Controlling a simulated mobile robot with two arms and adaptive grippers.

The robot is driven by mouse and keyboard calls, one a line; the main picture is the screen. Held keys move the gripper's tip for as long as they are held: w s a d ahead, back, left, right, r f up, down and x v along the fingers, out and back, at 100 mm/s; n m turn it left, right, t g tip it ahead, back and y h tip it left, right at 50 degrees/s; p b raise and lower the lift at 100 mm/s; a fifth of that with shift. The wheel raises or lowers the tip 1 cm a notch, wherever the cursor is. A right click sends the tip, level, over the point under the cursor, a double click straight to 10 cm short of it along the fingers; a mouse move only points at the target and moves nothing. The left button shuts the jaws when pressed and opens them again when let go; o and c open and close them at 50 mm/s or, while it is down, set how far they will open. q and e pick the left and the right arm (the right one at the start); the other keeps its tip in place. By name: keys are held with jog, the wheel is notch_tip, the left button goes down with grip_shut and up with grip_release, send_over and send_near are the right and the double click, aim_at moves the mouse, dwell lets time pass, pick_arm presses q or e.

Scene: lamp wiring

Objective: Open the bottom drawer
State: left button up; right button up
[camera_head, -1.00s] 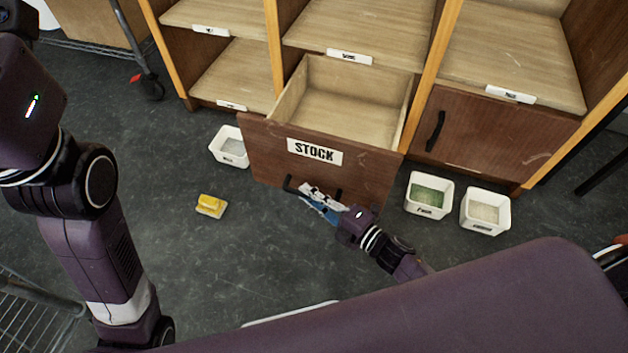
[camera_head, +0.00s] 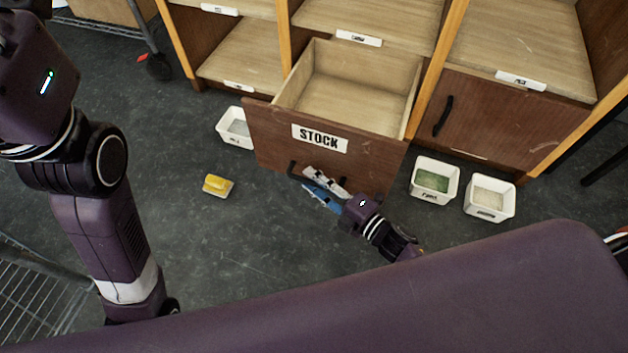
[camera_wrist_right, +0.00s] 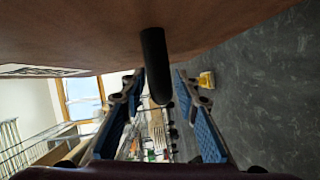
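The bottom drawer (camera_head: 268,144), with a brown front labelled STOCK, stands pulled well out of the shelf unit, and its pale inside looks empty. Its black bar handle (camera_head: 295,172) is low on the front and partly hidden by my right gripper (camera_head: 312,181). In the right wrist view, the fingers of my right gripper (camera_wrist_right: 158,78) are spread apart. The black handle (camera_wrist_right: 155,62) lies between the fingertips with a visible gap on each side. My left arm is at the left of the head view, but its gripper does not show.
A white bin (camera_head: 236,138) stands left of the drawer. Two white bins, one with green contents (camera_head: 432,193) and one with pale contents (camera_head: 488,208), stand to the right. A yellow sponge (camera_head: 217,185) lies on the floor. A closed cupboard door (camera_head: 490,125) is right of the drawer.

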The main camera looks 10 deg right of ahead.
jog(key=v, duration=1.2)
jog(key=shift+a, duration=0.1)
